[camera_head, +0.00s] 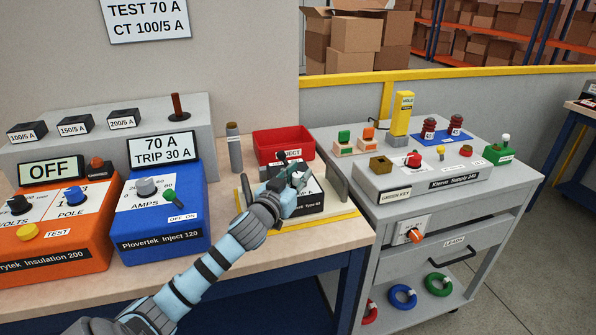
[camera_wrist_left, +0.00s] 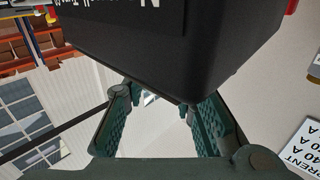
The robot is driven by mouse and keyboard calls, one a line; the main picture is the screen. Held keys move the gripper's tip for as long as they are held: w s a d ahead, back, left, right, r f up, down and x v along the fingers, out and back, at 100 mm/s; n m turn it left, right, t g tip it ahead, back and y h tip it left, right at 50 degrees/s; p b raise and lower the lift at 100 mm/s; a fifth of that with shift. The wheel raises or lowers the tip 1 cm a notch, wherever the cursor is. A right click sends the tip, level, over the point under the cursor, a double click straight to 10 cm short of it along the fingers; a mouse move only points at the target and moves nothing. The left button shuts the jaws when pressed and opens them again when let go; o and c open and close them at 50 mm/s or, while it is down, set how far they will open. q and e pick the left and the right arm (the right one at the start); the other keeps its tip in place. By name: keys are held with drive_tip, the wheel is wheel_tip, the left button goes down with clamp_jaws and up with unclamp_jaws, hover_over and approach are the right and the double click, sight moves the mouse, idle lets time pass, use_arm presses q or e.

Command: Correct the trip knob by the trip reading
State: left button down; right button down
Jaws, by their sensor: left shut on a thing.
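A black relay (camera_head: 300,212) with a white label on its front stands on a yellow-edged mat (camera_head: 340,217) on the bench. My left gripper (camera_head: 290,182) is over its upper face, shut on what appears to be the trip knob; the fingers hide it. In the left wrist view the dark relay body (camera_wrist_left: 170,40) fills the top, with my left fingers (camera_wrist_left: 160,105) reaching under its edge. A display (camera_head: 162,148) on the blue injector (camera_head: 170,215) reads 70 A, TRIP 30 A. A wall sign (camera_head: 146,17) reads TEST 70 A, CT 100/5 A. My right gripper is out of view.
A red tray (camera_head: 270,145) is behind the relay, and a grey cylinder (camera_head: 234,147) stands to its left. An orange insulation tester (camera_head: 60,235) is at the far left. A grey cart (camera_head: 465,195) with a supply unit (camera_head: 425,172) stands to the right.

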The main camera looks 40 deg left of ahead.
use_arm(q)
drive_tip(key=shift+h, duration=0.3)
drive_tip(key=c, duration=1.3)
unclamp_jaws()
drive_tip(key=shift+s, duration=0.2)
drive_tip(key=s+d, duration=0.2)
drive_tip(key=s, duration=0.9)
drive_tip(key=shift+s, duration=0.2)
drive_tip(key=shift+d, duration=0.1)
